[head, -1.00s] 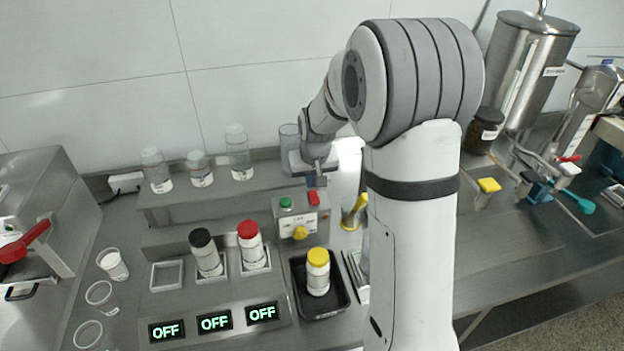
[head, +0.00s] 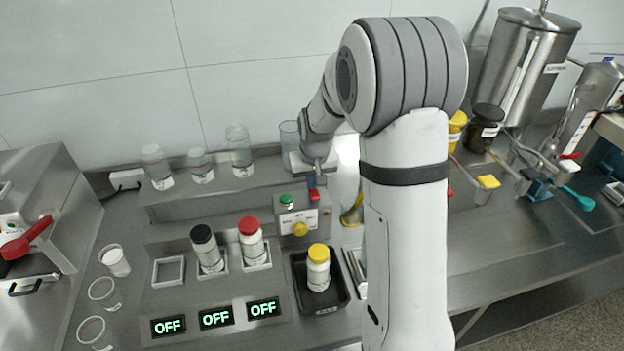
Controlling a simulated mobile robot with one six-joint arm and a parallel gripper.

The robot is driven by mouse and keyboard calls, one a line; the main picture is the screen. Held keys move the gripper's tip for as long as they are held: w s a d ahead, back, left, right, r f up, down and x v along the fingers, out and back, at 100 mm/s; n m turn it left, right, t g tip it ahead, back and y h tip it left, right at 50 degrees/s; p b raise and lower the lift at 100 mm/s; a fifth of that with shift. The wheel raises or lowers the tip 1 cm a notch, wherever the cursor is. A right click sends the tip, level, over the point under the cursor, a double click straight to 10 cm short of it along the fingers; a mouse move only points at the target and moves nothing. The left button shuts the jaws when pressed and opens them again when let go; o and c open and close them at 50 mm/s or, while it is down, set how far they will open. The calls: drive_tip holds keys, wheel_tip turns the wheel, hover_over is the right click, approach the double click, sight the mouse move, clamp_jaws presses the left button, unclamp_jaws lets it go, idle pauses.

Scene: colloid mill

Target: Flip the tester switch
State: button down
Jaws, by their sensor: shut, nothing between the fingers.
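The tester (head: 302,222) is a small grey box on the bench, with a green button (head: 286,200) and a red button or switch (head: 314,195) on top. My gripper (head: 312,182) is shut and empty, pointing down just above the red piece. I cannot tell whether the fingertips touch it. My arm hides the bench to the right of the tester.
A black tray (head: 328,300) holds a yellow-capped bottle (head: 318,268) in front of the tester. Black-capped (head: 207,249) and red-capped (head: 252,241) bottles stand to the left, behind OFF displays (head: 215,318). A shelf with clear bottles (head: 239,150) is behind.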

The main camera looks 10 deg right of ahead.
sight(313, 191)
drive_tip(key=shift+s+r, duration=0.2)
drive_tip(key=shift+s, duration=0.55)
drive_tip(key=shift+r, duration=0.1)
drive_tip(key=r, duration=0.1)
drive_tip(key=r+p, duration=0.2)
drive_tip(key=r, duration=0.1)
drive_tip(key=shift+w, duration=0.3)
drive_tip(key=w+b+v, duration=0.1)
drive_tip(key=b+v, duration=0.1)
drive_tip(key=v, duration=0.7)
drive_tip(key=shift+r, duration=0.5)
drive_tip(key=shift+s, duration=0.1)
drive_tip(key=s+f+b, duration=0.1)
drive_tip(key=s+f, duration=0.1)
drive_tip(key=s, duration=2.4)
drive_tip(key=shift+a+t, duration=0.25)
drive_tip(key=shift+t, duration=0.05)
